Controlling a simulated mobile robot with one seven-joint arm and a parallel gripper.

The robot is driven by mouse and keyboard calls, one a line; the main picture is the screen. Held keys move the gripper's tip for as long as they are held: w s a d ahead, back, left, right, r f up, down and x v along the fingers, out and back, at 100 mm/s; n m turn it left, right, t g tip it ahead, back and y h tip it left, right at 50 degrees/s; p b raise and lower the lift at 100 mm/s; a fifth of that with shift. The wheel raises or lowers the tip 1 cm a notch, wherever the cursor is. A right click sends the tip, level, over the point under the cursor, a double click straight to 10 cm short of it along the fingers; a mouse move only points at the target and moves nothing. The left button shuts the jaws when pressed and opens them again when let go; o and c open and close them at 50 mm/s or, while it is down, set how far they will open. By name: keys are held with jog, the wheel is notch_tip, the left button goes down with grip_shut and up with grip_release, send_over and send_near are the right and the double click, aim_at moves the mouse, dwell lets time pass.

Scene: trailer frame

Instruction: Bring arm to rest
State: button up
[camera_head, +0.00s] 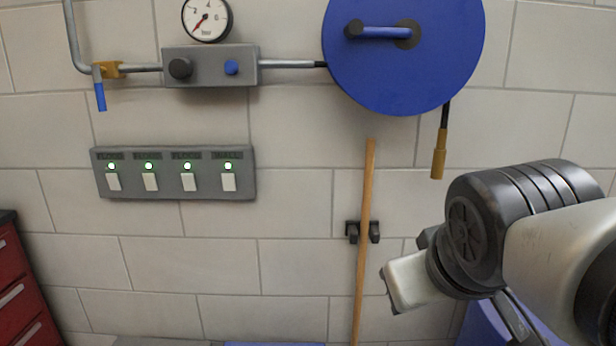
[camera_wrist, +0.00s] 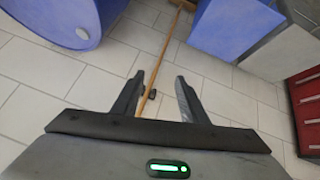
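My arm reaches in from the right of the head view, in front of the tiled wall. The pale end part of my arm points left there, and the fingers cannot be made out. In the wrist view, my gripper (camera_wrist: 160,80) has its two dark fingers spread apart with nothing held between them. A wooden pole (camera_head: 365,220) stands upright in a black wall clip (camera_head: 362,232), left of my arm. In the wrist view, the pole (camera_wrist: 165,45) runs behind the gap between the fingers, apparently beyond them.
A blue reel (camera_head: 400,70) hangs on the wall above my arm, with a hose end (camera_head: 439,155) below it. A switch panel (camera_head: 174,172) and pressure gauge (camera_head: 206,18) are left. A red drawer cabinet (camera_head: 22,290) stands far left. A blue drum (camera_wrist: 60,20) shows in the wrist view.

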jog(key=s+f+m+g, duration=0.2)
jog(key=s+f, duration=0.2)
jog(key=f, duration=0.2)
notch_tip(320, 180, up, 20)
jog(key=a+y+p, duration=0.1)
jog(key=p, duration=1.9)
jog(key=shift+s, duration=0.3)
